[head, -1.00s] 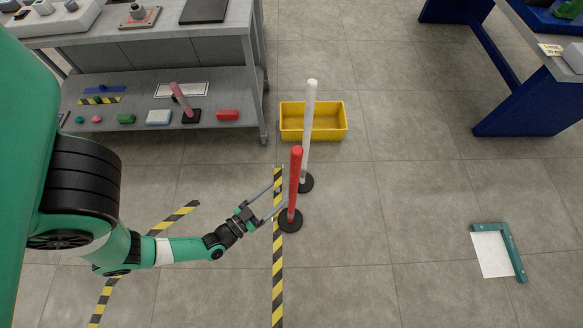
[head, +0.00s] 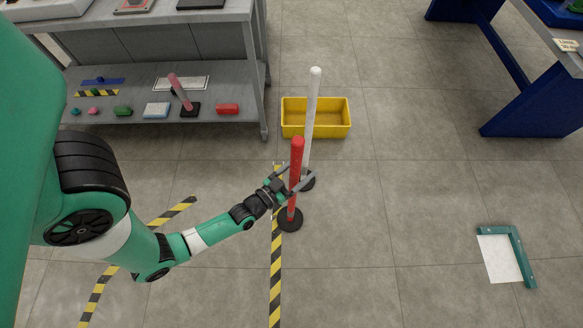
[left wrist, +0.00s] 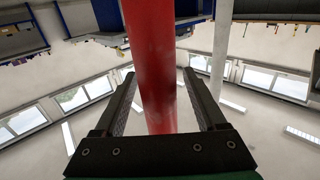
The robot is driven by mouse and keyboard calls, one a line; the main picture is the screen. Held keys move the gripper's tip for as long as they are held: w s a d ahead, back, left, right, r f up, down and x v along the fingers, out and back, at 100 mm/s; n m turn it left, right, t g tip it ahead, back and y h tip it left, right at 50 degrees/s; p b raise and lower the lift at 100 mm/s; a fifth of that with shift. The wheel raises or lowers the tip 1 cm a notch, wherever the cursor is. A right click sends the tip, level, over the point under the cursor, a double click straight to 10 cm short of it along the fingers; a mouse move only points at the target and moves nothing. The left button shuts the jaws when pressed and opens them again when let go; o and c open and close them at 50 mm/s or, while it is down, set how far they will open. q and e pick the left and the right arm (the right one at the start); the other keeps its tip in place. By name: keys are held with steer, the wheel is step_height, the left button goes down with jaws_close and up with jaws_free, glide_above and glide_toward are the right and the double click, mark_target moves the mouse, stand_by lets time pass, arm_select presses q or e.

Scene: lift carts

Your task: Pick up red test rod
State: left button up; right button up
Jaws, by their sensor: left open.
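The red test rod (head: 297,160) stands upright in a round black base (head: 290,220) on the floor. My left gripper (head: 302,182) is open at the middle of the rod, with its fingers on either side of it. In the left wrist view the red rod (left wrist: 155,70) runs between the two open fingers (left wrist: 163,105), with a gap visible on each side. The right gripper is not in view.
A white rod (head: 313,110) stands in its own black base just behind the red one. A yellow bin (head: 340,118) is behind them. A grey shelf table (head: 235,75) stands at the back left. The floor to the right is mostly clear.

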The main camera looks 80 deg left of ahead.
arm_select(q)
steer(key=shift+s, duration=0.1)
steer(key=shift+c, duration=0.8)
jaws_close()
stand_by(0.4)
steer(key=shift+r, duration=0.15)
